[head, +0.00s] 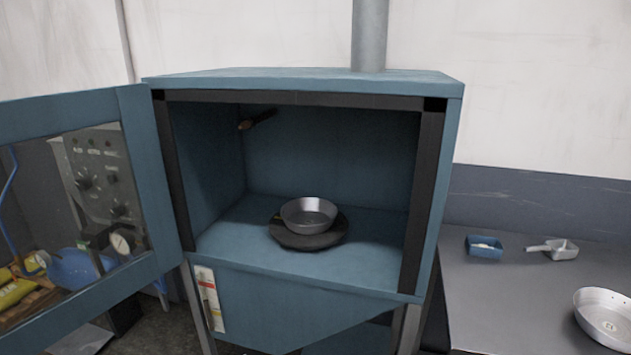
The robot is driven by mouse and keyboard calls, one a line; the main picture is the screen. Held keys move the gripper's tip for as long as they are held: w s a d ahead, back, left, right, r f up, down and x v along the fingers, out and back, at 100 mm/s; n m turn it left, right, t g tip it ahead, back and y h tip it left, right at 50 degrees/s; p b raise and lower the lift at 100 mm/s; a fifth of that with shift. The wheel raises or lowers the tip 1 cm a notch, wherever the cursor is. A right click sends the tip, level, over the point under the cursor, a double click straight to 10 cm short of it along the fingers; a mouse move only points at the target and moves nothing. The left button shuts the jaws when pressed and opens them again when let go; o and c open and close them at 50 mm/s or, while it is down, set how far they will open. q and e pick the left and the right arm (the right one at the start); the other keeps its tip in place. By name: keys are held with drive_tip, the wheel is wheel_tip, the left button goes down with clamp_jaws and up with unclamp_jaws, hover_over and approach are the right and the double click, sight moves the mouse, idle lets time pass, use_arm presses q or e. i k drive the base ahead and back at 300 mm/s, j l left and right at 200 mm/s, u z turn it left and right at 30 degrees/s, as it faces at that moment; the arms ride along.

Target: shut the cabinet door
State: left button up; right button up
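The blue cabinet (300,281) stands in the middle of the head view, its dark-edged front opening facing me. Its door (140,125), a blue frame around a clear pane, is swung wide open to the left. Inside, a metal pan (309,215) sits upright on a dark round plate (308,240) on the cabinet floor. Neither of my grippers shows in this view.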

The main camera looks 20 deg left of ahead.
sight(25, 120)
drive_tip(key=k+j+z, duration=0.15)
drive_tip(key=k+j, duration=0.2)
drive_tip(key=j, duration=0.3)
drive_tip(key=k+j+z, duration=0.15)
drive_tip(key=k+j, duration=0.25)
drive_tip(key=j, duration=0.25)
drive_tip(key=k+j+z, duration=0.15)
drive_tip(key=k+j, duration=0.25)
drive_tip(key=j, duration=0.15)
drive_tip(key=k+j+z, duration=0.1)
drive_tip(key=j, duration=0.25)
drive_tip(key=k+j, duration=0.2)
drive_tip(key=j, duration=0.15)
drive_tip(key=k+j+z, duration=0.15)
drive_tip(key=j, duration=0.15)
drive_tip(key=j+z, duration=0.1)
drive_tip(key=j, duration=0.45)
drive_tip(key=k+j+z, duration=0.1)
drive_tip(key=j, duration=0.45)
drive_tip(key=i+j, duration=0.1)
drive_tip(key=j, duration=0.45)
drive_tip(key=j+z, duration=0.1)
drive_tip(key=j, duration=0.45)
drive_tip(key=i, duration=0.05)
